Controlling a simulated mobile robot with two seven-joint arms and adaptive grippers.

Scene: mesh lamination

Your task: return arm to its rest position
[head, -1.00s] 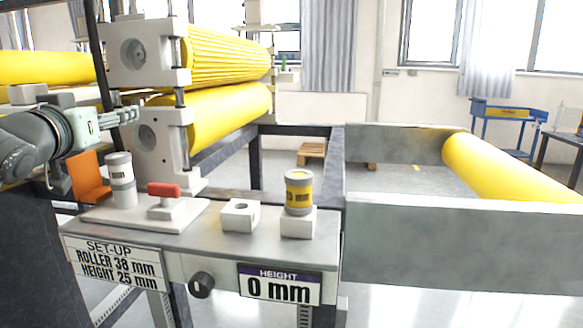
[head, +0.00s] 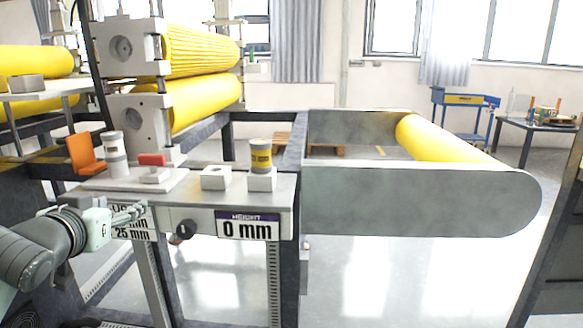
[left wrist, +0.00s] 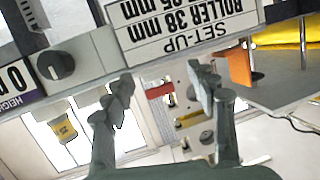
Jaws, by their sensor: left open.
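My left arm comes in from the lower left in the head view. Its left gripper (head: 128,214) is open and empty, in front of the machine's front panel, covering part of the set-up sign (head: 133,236). In the left wrist view, upside down, the two fingers (left wrist: 165,85) stand apart with nothing between them. The set-up sign (left wrist: 180,22) and a black knob (left wrist: 56,65) are close to them there. My right gripper is not in view.
A bench top (head: 205,190) holds a grey-white cylinder (head: 115,155), a red-handled block (head: 152,161), a white block (head: 215,178) and a yellow cylinder (head: 260,156) on a stand. Yellow rollers (head: 200,100) are behind. A grey side frame (head: 410,195) extends right. Floor in front is clear.

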